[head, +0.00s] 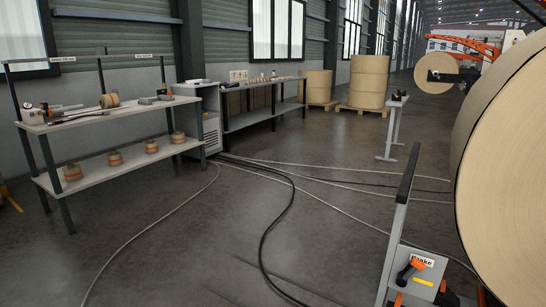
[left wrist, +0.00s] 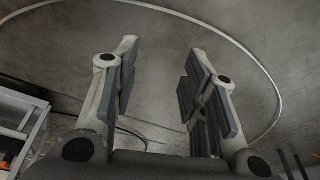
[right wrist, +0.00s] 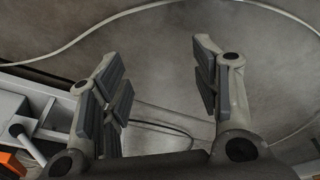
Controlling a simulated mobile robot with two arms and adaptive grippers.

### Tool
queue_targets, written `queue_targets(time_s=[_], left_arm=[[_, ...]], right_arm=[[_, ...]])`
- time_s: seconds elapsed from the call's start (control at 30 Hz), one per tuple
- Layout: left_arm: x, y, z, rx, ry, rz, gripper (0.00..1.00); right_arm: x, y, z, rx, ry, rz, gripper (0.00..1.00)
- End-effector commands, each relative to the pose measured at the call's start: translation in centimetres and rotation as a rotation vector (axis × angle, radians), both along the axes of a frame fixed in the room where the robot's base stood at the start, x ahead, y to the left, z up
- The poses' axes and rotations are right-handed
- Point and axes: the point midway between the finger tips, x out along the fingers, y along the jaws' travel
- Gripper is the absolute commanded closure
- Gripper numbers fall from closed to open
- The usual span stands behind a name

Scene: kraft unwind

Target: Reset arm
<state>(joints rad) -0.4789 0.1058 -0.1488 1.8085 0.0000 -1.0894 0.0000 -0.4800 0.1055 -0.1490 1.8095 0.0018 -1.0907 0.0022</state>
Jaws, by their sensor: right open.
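My left gripper (left wrist: 160,85) shows in the left wrist view with its two fingers spread apart and nothing between them. My right gripper (right wrist: 160,85) shows in the right wrist view, also with its fingers apart and empty. Bare grey floor lies beyond both pairs of fingers. Neither arm nor gripper shows in the head view.
A large kraft roll (head: 505,170) fills the right side. Cables (head: 290,200) cross the otherwise open floor.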

Motion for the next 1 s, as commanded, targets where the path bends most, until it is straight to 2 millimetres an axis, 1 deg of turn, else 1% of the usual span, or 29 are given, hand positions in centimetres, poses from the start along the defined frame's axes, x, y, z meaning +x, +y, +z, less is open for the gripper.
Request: queue_targets(time_s=[0.07,0.27,0.37,0.5,0.57,0.63,0.8,0.9,1.0], left_arm=[[-0.8,0.1,-0.5,0.002,0.017,-0.002,0.6],[-3.6,0.5,-3.5,0.006,0.048,-0.008,0.6],[-5.5,0.7,-4.8,0.006,0.063,-0.012,0.6],[-8.7,1.2,-6.1,0.01,0.085,-0.017,0.6],[-10.2,1.5,-6.4,0.011,0.094,-0.019,0.6],[-12.2,1.9,-6.7,0.013,0.106,-0.022,0.6],[-16.2,2.6,-6.9,0.017,0.126,-0.027,0.6],[-17.8,3.0,-6.8,0.017,0.133,-0.029,0.6],[-18.7,3.2,-6.9,0.018,0.137,-0.031,0.6]], right_arm=[[-0.7,-0.1,-0.5,-0.003,0.016,0.003,0.43],[-3.5,-0.5,-3.5,-0.007,0.047,0.01,0.43],[-5.4,-0.8,-4.8,-0.009,0.062,0.013,0.43],[-8.7,-1.3,-6.1,-0.012,0.084,0.02,0.43],[-10.2,-1.6,-6.4,-0.013,0.093,0.021,0.43],[-12.1,-1.9,-6.7,-0.016,0.104,0.024,0.43],[-16.1,-2.7,-6.9,-0.019,0.124,0.03,0.43],[-17.7,-3.0,-6.9,-0.02,0.131,0.032,0.43],[-18.7,-3.2,-6.9,-0.021,0.135,0.034,0.43]])
